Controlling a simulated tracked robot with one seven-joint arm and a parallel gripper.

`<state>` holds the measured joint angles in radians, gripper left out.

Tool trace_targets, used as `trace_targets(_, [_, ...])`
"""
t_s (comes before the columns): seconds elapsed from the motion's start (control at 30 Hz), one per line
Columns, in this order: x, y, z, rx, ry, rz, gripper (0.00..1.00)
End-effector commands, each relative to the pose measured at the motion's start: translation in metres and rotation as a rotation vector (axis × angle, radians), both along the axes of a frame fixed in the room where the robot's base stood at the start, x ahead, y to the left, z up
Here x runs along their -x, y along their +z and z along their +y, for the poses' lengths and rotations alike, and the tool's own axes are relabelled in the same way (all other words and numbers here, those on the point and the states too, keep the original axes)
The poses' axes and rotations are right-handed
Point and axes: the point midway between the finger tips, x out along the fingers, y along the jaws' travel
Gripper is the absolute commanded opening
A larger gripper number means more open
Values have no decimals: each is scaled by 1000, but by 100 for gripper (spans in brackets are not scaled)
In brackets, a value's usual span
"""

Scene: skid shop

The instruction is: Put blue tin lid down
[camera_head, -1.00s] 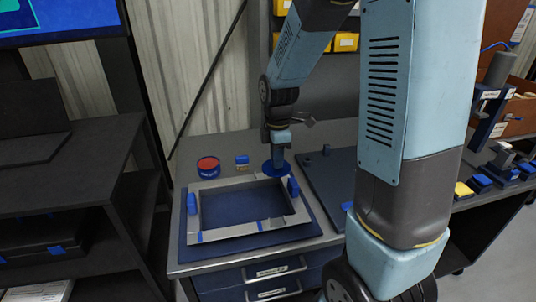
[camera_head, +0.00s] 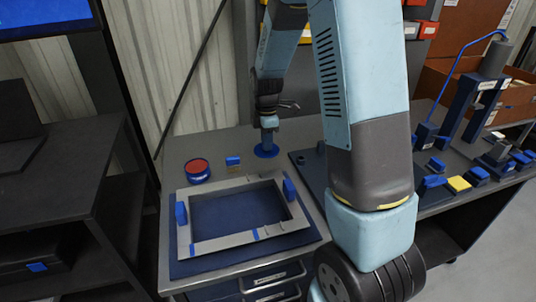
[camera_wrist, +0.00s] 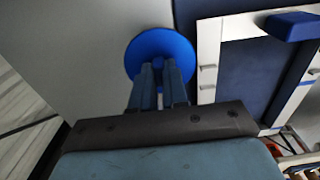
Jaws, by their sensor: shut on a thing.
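The blue tin lid (camera_wrist: 160,48) is a round blue disc between and just beyond my fingertips in the wrist view. In the head view the lid (camera_head: 266,151) is at the back of the grey bench, under my gripper (camera_head: 268,138). My gripper (camera_wrist: 162,78) is shut on the lid. The lid is at or very near the bench top; I cannot tell whether it touches. A round tin (camera_head: 198,170) with a red top and blue side stands to the left of it.
A light grey rectangular frame (camera_head: 186,222) with blue blocks lies on a dark blue mat (camera_head: 180,268) in front of the lid. A dark plate (camera_head: 311,178) lies to the right.

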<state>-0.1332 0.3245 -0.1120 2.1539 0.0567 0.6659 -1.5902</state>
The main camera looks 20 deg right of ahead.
Motion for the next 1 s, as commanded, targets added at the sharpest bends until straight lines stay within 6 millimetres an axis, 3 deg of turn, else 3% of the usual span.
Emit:
trace_targets(0.2, [-23,-32,-8,0,-1,2,0])
trace_targets(0.4, [-37,-49,-13,0,-1,1,0])
trace_targets(0.67, [-45,-59,-16,1,0,0,0])
trace_targets(0.87, [-45,-85,-16,0,1,2,0])
trace_targets(1.0, [-45,-90,-16,0,0,0,0])
